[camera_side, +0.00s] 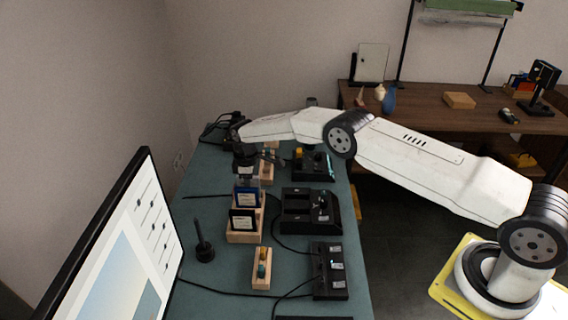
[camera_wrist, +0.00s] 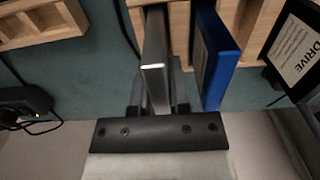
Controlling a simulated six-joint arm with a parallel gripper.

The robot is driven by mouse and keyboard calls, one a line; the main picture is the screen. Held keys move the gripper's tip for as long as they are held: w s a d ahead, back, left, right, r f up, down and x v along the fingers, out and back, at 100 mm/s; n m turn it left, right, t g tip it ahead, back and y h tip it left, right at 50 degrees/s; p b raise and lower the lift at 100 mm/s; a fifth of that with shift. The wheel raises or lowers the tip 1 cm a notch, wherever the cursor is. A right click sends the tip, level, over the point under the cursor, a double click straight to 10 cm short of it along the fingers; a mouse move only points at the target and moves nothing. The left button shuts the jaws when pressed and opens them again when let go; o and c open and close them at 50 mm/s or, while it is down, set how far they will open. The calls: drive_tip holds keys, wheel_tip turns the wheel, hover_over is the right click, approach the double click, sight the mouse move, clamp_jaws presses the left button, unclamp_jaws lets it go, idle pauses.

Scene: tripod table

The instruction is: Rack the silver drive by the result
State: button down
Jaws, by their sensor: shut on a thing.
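My gripper (camera_wrist: 158,98) is shut on the silver drive (camera_wrist: 154,60), a slim grey slab standing between the two fingers in the wrist view. The drive's far end reaches the wooden rack (camera_wrist: 180,32); whether it sits in a slot or just above one I cannot tell. A blue drive (camera_wrist: 218,58) stands just right of it, and a black drive with a white label (camera_wrist: 297,50) stands further right. In the side view my gripper (camera_side: 246,168) is over the back end of the rack (camera_side: 243,237), behind the blue drive (camera_side: 247,194) and black drive (camera_side: 243,219).
Black docks (camera_side: 296,212) and (camera_side: 330,272) stand right of the rack, with cables. A small wooden holder (camera_side: 262,270) is in front. A dark stand (camera_side: 204,250) and a large monitor (camera_side: 125,245) are at left. A small amber light (camera_wrist: 37,115) shows on a black device.

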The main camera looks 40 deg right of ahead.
drive_tip(key=shift+f, duration=0.15)
drive_tip(key=c, duration=0.5)
unclamp_jaws()
drive_tip(key=shift+r, duration=3.9)
drive_tip(key=shift+r, duration=0.1)
